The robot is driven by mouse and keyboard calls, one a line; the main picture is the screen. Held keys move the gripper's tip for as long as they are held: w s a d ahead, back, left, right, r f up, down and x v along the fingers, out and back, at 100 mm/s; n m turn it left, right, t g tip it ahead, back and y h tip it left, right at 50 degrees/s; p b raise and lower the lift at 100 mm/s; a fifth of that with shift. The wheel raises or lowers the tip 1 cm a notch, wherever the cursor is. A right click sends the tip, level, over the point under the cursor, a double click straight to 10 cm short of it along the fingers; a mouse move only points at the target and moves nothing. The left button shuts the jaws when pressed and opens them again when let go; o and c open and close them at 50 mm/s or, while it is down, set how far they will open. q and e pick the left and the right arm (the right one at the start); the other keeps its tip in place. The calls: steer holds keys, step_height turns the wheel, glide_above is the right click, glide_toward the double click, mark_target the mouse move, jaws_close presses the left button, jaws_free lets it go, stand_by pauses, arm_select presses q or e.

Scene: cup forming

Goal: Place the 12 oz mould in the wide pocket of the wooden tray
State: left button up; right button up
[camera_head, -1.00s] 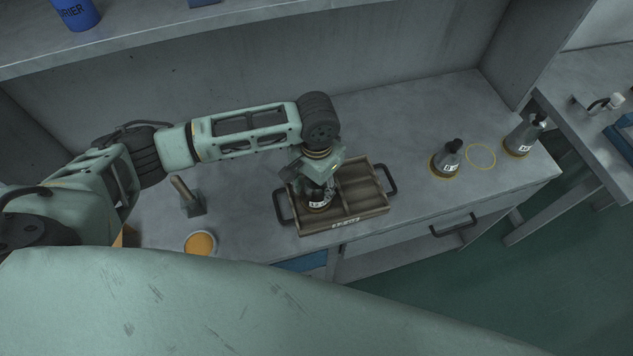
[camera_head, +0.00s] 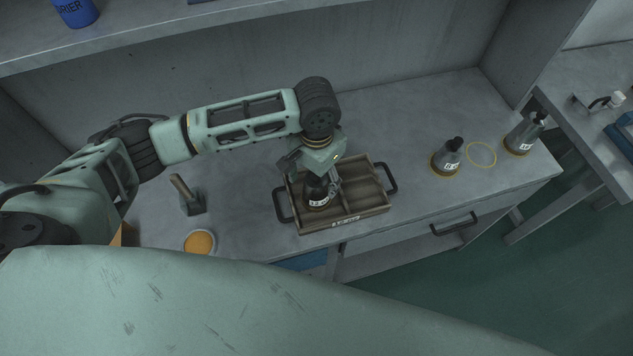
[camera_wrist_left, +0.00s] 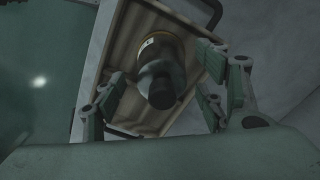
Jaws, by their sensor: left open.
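The wooden tray (camera_head: 352,213) stands on the bench, with dark handles at both ends and a divider inside. A grey mould with a dark knob and a white label (camera_head: 318,203) stands upright in the tray's left pocket; its label is too small to read. The mould (camera_wrist_left: 160,68) also shows in the left wrist view, inside the tray (camera_wrist_left: 113,62). My left gripper (camera_head: 322,184) is open just above the mould. In the wrist view its fingers (camera_wrist_left: 158,100) are spread on both sides of the knob, apart from it. My right gripper is not in view.
Two similar moulds stand to the right, one (camera_head: 446,160) near an empty yellow ring (camera_head: 481,155) and one (camera_head: 522,136) at the bench's right end. A tamper-like tool (camera_head: 188,197) and an orange-topped dish (camera_head: 200,243) are left of the tray. The bench between tray and moulds is clear.

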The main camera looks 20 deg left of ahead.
arm_select(q)
step_height(320, 180, up, 8)
steer(key=shift+r+b, duration=0.1)
steer(key=shift+b, duration=0.5)
steer(key=shift+r, duration=0.6)
